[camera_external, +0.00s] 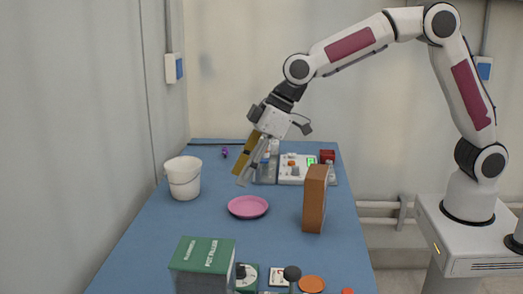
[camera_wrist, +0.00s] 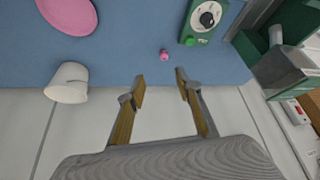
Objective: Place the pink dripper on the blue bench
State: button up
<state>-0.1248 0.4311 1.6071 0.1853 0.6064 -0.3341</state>
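A small pink dripper (camera_wrist: 163,54) lies on the blue bench (camera_wrist: 120,55) in the wrist view, ahead of and between my fingertips, clear of them. A small purple-pink thing (camera_external: 224,152) near the bench's far left edge in the external view looks like the same dripper. My gripper (camera_wrist: 160,77) is open, with nothing between its yellowish fingers. In the external view, my gripper (camera_external: 240,177) hangs tilted above the far half of the blue bench (camera_external: 200,225), apart from its surface.
A white bucket (camera_external: 183,178) stands by the bench's left edge, with a pink plate (camera_external: 248,207) to its right. An upright brown box (camera_external: 315,199) and a green box (camera_external: 203,265) stand nearer. A green device with a dial (camera_wrist: 205,20) is right of the dripper in the wrist view.

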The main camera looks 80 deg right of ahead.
jog(key=s+d+r+m, duration=0.1)
jog(key=s+d+r, duration=0.15)
jog(key=s, duration=0.45)
jog(key=s+d+r, duration=0.2)
jog(key=s+r, duration=0.2)
jog(key=s, duration=0.2)
jog(key=s+d+r+m, duration=0.1)
jog(key=s+d+r, duration=0.15)
jog(key=s, duration=0.45)
jog(key=s+d+f+m+h, duration=0.1)
jog(key=s+d, duration=0.1)
jog(key=s, duration=0.8)
jog(key=s+d+f+h, duration=0.1)
jog(key=s, duration=1)
jog(key=shift+s+d+f+m, duration=0.15)
jog(key=shift+d+f+m, duration=0.15)
jog(key=shift+d+m, duration=0.1)
